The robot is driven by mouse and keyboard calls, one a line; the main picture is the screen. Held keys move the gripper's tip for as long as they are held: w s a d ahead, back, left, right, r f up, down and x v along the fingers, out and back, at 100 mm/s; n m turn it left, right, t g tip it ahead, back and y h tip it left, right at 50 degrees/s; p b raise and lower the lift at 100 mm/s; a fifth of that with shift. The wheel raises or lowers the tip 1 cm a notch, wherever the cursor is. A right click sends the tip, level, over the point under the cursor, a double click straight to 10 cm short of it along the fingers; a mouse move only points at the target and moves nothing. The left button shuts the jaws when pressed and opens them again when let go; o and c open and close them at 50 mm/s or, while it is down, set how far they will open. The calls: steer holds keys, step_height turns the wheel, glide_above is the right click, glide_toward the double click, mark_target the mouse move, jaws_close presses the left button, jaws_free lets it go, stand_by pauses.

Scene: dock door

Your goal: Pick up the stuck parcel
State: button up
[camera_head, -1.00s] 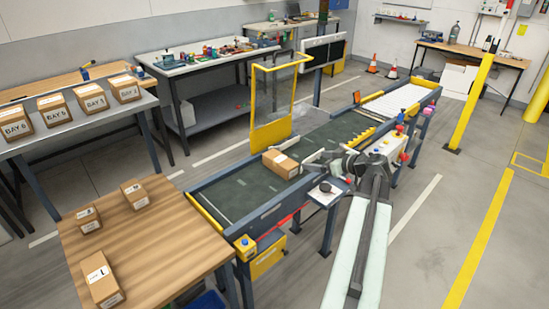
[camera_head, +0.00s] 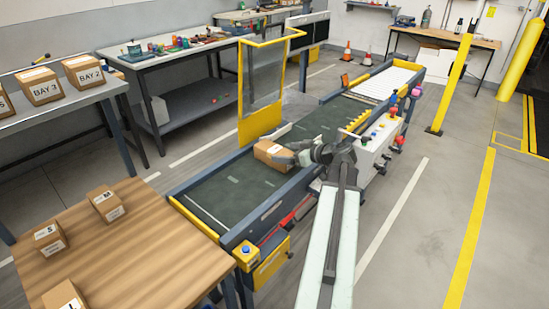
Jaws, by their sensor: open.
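The stuck parcel, a brown cardboard box with a pale label strip on top (camera_head: 268,151), sits on the dark conveyor belt (camera_head: 232,188) beside the yellow-framed gate (camera_head: 262,92). My gripper (camera_head: 286,156) is open at the parcel's right side. Its fingers point left and overlap the box's right edge in the picture. I cannot tell whether they touch it or reach around it. Part of the parcel's right side is hidden behind the gripper.
A wooden table (camera_head: 130,235) with several small cartons stands at the front left. The conveyor's raised side rail (camera_head: 270,207) runs below my arm. A white control box with coloured buttons (camera_head: 380,138) stands close right of my gripper. Open floor lies farther right.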

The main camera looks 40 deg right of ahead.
mark_target(277, 150)
steer(key=b+x, duration=0.1)
steer(key=x, duration=0.2)
steer(key=b+x, duration=0.1)
steer(key=x, duration=0.2)
steer(key=shift+w+d+f, duration=0.15)
steer(key=shift+w+d, duration=0.1)
steer(key=shift+w, duration=0.1)
steer(key=c, duration=1.8)
